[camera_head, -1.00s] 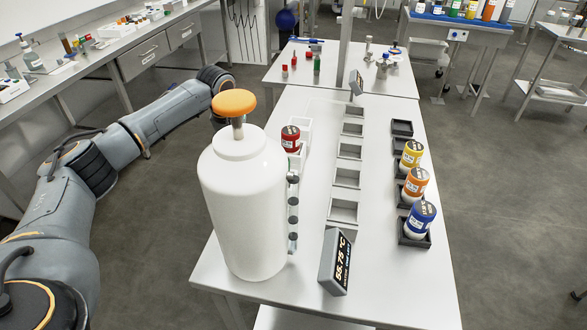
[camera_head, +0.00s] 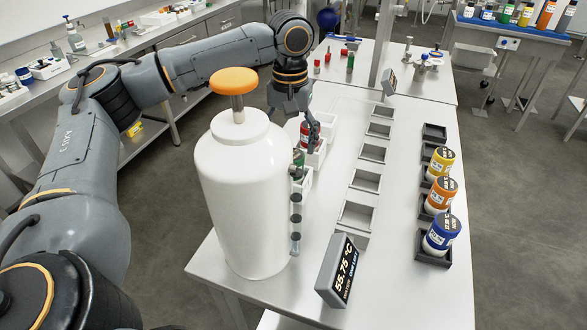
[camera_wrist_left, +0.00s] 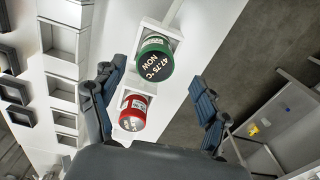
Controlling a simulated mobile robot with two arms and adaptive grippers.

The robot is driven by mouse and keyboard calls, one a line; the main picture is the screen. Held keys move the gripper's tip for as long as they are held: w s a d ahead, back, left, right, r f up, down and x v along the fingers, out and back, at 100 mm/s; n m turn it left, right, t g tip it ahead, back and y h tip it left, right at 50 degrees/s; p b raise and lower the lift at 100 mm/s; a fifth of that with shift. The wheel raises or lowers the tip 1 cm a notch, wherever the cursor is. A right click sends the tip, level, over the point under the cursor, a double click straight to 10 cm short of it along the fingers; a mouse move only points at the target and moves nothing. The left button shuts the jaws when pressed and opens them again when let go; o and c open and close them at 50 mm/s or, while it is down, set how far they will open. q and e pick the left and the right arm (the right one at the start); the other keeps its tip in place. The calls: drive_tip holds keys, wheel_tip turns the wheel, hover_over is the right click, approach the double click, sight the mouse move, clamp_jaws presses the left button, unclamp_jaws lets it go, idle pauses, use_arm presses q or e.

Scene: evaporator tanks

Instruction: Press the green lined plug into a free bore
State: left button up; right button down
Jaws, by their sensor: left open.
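A green-topped cylinder (camera_wrist_left: 154,58) with a dark temperature label sits in a white open box. In the head view the green cylinder (camera_head: 298,158) is mostly hidden by the white tank. A red-topped cylinder (camera_wrist_left: 133,113) sits in the adjoining white box; it also shows in the head view (camera_head: 306,136). My left gripper (camera_wrist_left: 156,74) is open above these boxes, fingers spread wide around the two cylinders, holding nothing. In the head view my left gripper (camera_head: 310,128) is behind the tank, near the red cylinder. I cannot tell which openings are bores. My right gripper is out of view.
The large white tank (camera_head: 242,195) with an orange knob (camera_head: 234,80) stands beside my left arm. Empty white boxes (camera_head: 357,216) run down the table. Dark trays (camera_head: 434,254) at right hold blue, orange and yellow cylinders. A temperature display (camera_head: 340,270) stands in front.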

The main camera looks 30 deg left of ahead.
use_arm(q)
drive_tip(key=f, duration=0.6)
drive_tip(key=shift+w+d+f, duration=0.2)
drive_tip(key=shift+w, duration=0.1)
drive_tip(key=shift+c, duration=0.3)
drive_tip(key=c, duration=1.4)
